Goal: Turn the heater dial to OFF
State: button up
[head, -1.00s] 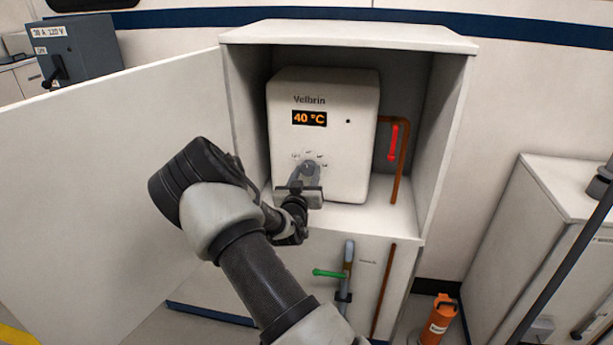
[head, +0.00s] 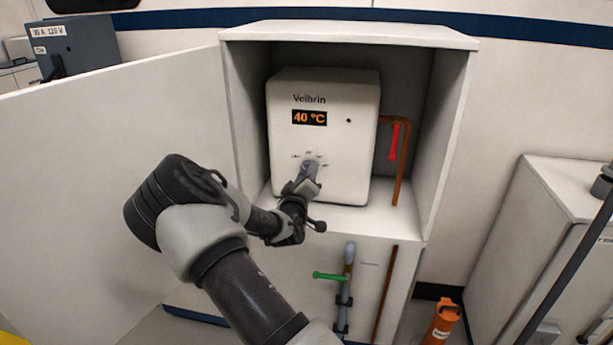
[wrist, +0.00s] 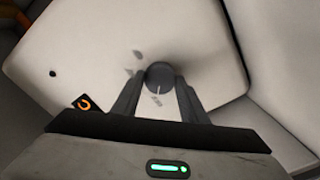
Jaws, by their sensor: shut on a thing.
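The heater (head: 350,140) is a white box marked "Velbrin" inside an open cabinet. Its display (head: 309,118) reads 40 °C in orange. The dial (wrist: 159,74) is a round dark grey knob on the heater's front, with a pale line on it. In the wrist view my gripper (wrist: 158,80) has a finger on each side of the dial and is shut on it. In the head view my gripper (head: 308,172) is tilted and covers most of the dial. The small marks around the dial are too blurred to read.
The cabinet door (head: 110,190) stands open on the left. A red-handled valve (head: 394,142) is on a copper pipe right of the heater. A green-handled valve (head: 330,276) is below. An orange cylinder (head: 442,322) stands on the floor at right.

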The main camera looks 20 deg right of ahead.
dwell(0.4)
jog(key=o, duration=1)
jog(key=shift+o, duration=0.2)
jog(key=p+v, duration=0.2)
jog(key=v, duration=1.5)
jog(key=shift+s+a+p, duration=0.2)
jog(key=shift+s+p, duration=0.05)
jog(key=shift+p, duration=0.05)
